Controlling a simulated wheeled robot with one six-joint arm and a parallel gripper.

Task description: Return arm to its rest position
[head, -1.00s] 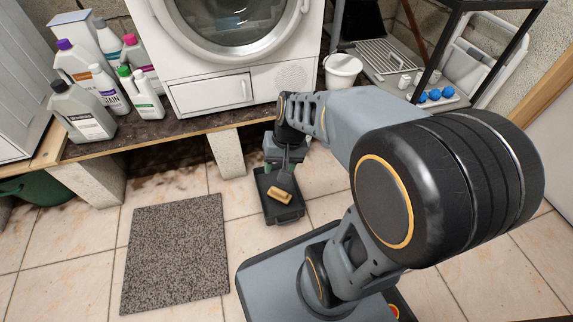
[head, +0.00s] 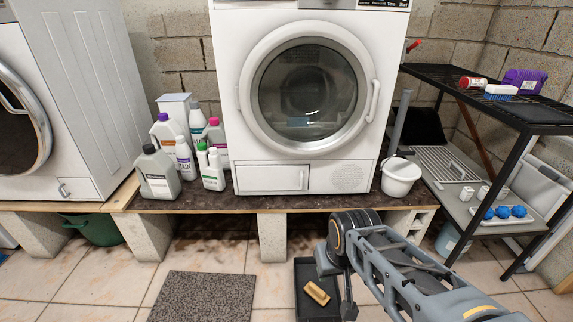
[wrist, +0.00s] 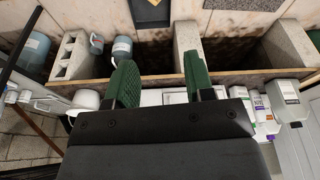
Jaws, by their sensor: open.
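My arm reaches in from the lower right of the head view, and its gripper end (head: 348,308) hangs low beside the dark tray on the floor. In the wrist view two green-padded fingers of my gripper (wrist: 160,82) stand wide apart with nothing between them. The gripper is open and empty. In the head view its fingers are too small and dark to make out clearly.
A tan block (head: 317,292) lies in the black tray (head: 305,270). A grey mat (head: 203,297) lies left on the tiles. A plank on blocks carries bottles (head: 158,174), a white washer (head: 303,95) and a white bucket (head: 401,176). A black shelf (head: 518,111) stands right.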

